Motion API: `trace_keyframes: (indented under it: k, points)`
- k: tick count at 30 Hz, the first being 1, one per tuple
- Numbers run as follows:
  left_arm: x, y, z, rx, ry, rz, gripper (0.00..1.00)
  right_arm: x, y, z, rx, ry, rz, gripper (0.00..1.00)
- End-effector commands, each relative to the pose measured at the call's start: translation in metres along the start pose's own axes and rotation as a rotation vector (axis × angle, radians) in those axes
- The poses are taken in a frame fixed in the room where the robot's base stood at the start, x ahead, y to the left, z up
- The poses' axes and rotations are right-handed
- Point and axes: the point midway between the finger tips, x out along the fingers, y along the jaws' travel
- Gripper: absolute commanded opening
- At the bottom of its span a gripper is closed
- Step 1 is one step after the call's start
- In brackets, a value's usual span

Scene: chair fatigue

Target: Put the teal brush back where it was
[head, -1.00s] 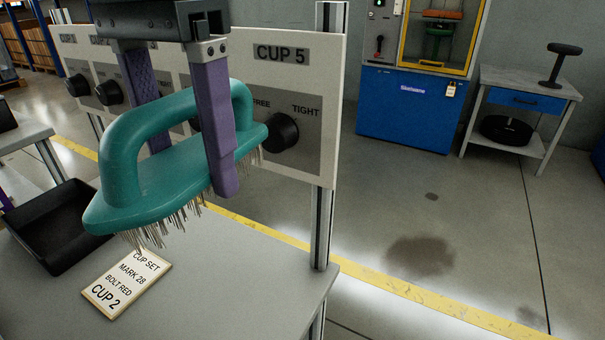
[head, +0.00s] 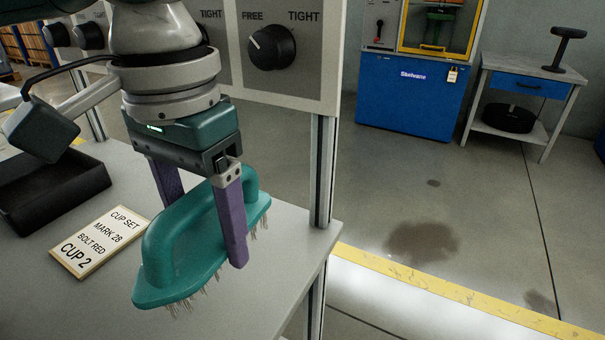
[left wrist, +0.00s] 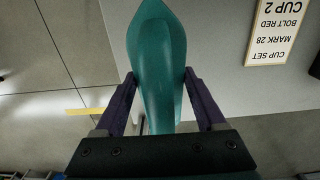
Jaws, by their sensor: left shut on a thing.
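The teal brush (head: 170,262) has a looped handle and wire bristles pointing down. My left gripper (head: 212,235) is shut on the brush, its purple fingers on either side of the handle. The brush is over the right end of the grey bench, near its front right edge; I cannot tell whether the bristles touch the top. In the left wrist view the brush (left wrist: 158,65) sits between the two fingers. My right gripper is not in view.
A card reading CUP 2 (head: 98,240) and a black tray (head: 50,190) lie on the bench (head: 60,305) to the left. A panel with knobs (head: 290,80) and a metal post (head: 322,170) stand behind. Clear floor lies to the right.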

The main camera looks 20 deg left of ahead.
Motion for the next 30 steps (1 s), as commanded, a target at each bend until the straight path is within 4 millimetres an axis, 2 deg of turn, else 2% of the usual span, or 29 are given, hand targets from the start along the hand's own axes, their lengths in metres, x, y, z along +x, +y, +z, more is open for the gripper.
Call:
trace_keyframes:
  k: [1,6,19,20,27,30]
  points:
    - [0.015,0.000,0.001,0.000,-0.003,0.000,0.12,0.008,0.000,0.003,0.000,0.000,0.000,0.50]
    - [0.043,0.000,0.001,0.000,-0.002,0.000,0.12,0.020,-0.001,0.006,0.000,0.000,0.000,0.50]
    - [0.048,0.000,0.001,0.000,-0.001,0.000,0.12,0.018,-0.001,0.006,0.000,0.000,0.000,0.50]
    - [0.049,0.000,0.001,0.000,-0.001,0.000,0.73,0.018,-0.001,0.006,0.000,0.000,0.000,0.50]
    - [0.049,0.000,0.000,0.000,0.000,0.000,1.00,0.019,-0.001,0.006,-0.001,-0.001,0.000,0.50]
    - [0.049,0.000,0.000,0.000,0.000,0.000,1.00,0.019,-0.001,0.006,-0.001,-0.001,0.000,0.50]
